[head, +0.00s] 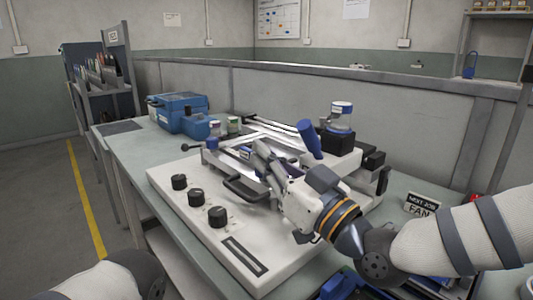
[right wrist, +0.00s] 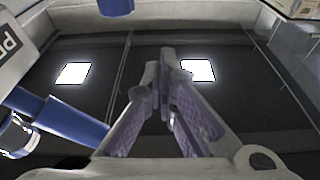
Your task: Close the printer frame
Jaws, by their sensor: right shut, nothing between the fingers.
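The printer (head: 170,205) is a wide white base on the bench, with several black knobs along its left side and a dark slot at the front. Silver bars, apparently of its frame (head: 283,133), show behind my right gripper; the arm covers much of the middle, so I cannot tell the frame's angle. A black handle (head: 245,189) sticks out left of the gripper. My right gripper (head: 258,160) is over the printer, shut and empty; its fingers (right wrist: 166,75) meet in the right wrist view. Whether it touches the frame is unclear. My left gripper is out of view.
Blue toolboxes (head: 178,112) sit at the bench's far end. A "NEXT JOB FAN" sign (head: 421,204) is at right, near my forearm. A low wall (head: 300,92) runs behind.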

